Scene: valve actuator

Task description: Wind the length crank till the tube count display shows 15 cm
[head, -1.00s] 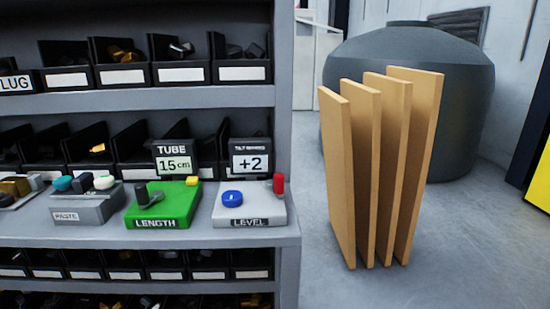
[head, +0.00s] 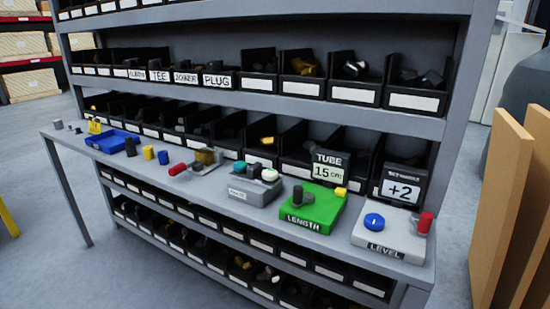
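The green length box (head: 312,208) stands on the grey workbench, labelled LENGTH on its front. Its dark crank (head: 298,196) sits on the left of its top, and a small yellow block (head: 341,191) is at its right back corner. The tube count display (head: 328,167) behind it reads TUBE 15 cm. Neither of my grippers shows in the head view, and nothing touches the crank.
The white level box (head: 390,235) with a blue knob and red handle is to the right, its display (head: 402,187) reading +2. The grey paste box (head: 254,189) is left. A blue tray (head: 112,141) lies far left. Wooden boards (head: 500,200) stand at right.

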